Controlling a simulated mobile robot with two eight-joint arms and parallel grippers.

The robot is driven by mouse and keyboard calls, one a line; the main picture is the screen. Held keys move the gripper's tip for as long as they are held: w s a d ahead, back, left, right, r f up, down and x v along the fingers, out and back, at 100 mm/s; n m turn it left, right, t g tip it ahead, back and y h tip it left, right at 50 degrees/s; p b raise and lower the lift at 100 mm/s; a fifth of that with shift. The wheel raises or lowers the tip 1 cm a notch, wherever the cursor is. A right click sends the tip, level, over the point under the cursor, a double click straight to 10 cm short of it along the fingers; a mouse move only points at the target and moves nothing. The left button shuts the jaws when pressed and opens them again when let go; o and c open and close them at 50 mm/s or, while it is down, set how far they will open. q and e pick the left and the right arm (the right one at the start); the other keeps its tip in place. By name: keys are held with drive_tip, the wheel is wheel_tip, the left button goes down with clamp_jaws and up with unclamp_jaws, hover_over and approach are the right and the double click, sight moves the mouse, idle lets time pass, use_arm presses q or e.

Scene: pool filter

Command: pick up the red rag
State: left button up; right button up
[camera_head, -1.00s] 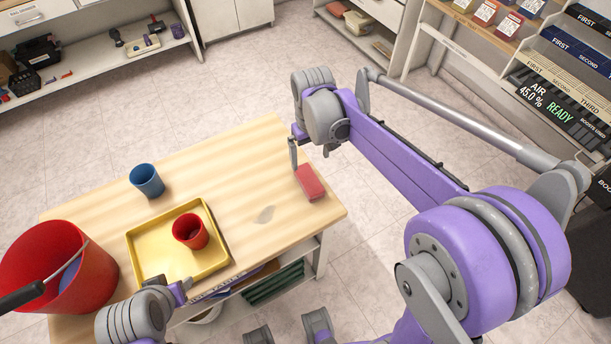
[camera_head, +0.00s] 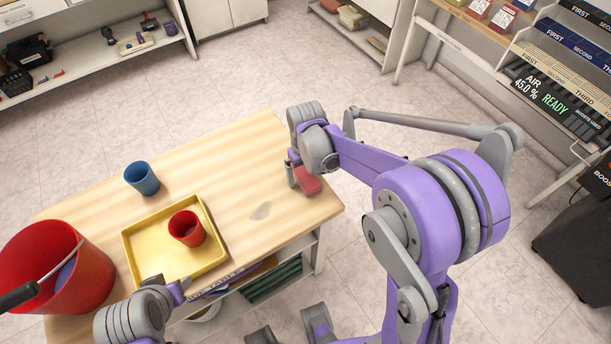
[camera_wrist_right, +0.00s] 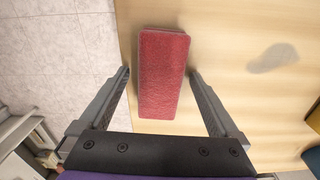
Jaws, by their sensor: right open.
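The red rag (camera_head: 310,184) is a folded rectangular block lying on the right end of the wooden table (camera_head: 240,165). It is partly hidden behind my right gripper (camera_head: 299,180) in the head view. In the right wrist view the rag (camera_wrist_right: 163,75) lies lengthwise between the two open fingers of my right gripper (camera_wrist_right: 158,80), with a gap on each side. My left gripper (camera_head: 180,290) is at the bottom left, near the yellow tray's front edge; whether its jaws are open is unclear.
A yellow tray (camera_head: 139,262) holds a red cup (camera_head: 187,229). A blue cup (camera_head: 142,179) stands behind the tray, and a red bucket (camera_head: 88,285) stands at the left. A grey stain (camera_head: 261,211) marks the tabletop. Shelves line the back.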

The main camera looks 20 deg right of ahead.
sight(306, 174)
drive_tip(key=shift+c, duration=0.3)
drive_tip(key=c, duration=1.4)
wheel_tip(306, 174, up, 10)
drive_tip(key=shift+r+p, duration=0.1)
drive_tip(key=shift+p, duration=0.3)
